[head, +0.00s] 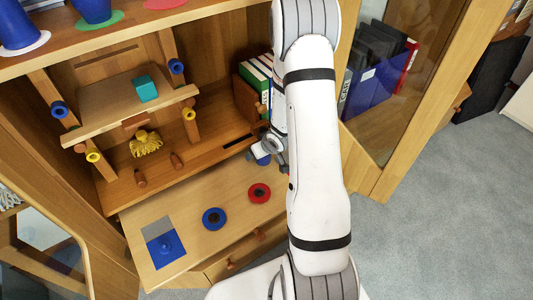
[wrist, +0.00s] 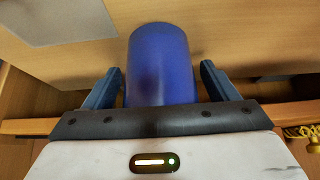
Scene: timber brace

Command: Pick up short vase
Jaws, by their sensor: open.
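A blue vase (wrist: 160,62), seen as a plain short cylinder, stands between the fingers of my gripper (wrist: 161,72) in the wrist view. The fingers are open, one on each side of it, with a narrow gap on both sides. In the head view my gripper (head: 268,150) is low at the right end of the light wooden board, and a small blue part of the vase (head: 263,159) shows by it. My arm and gripper hide most of the vase there.
A blue ring (head: 214,218), a red ring (head: 259,193) and a blue square piece (head: 165,248) lie on the board. Blue vases (head: 20,28) stand on the upper shelf. A small shelf with a teal cube (head: 145,88) is behind. Green binders (head: 257,75) stand near my gripper.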

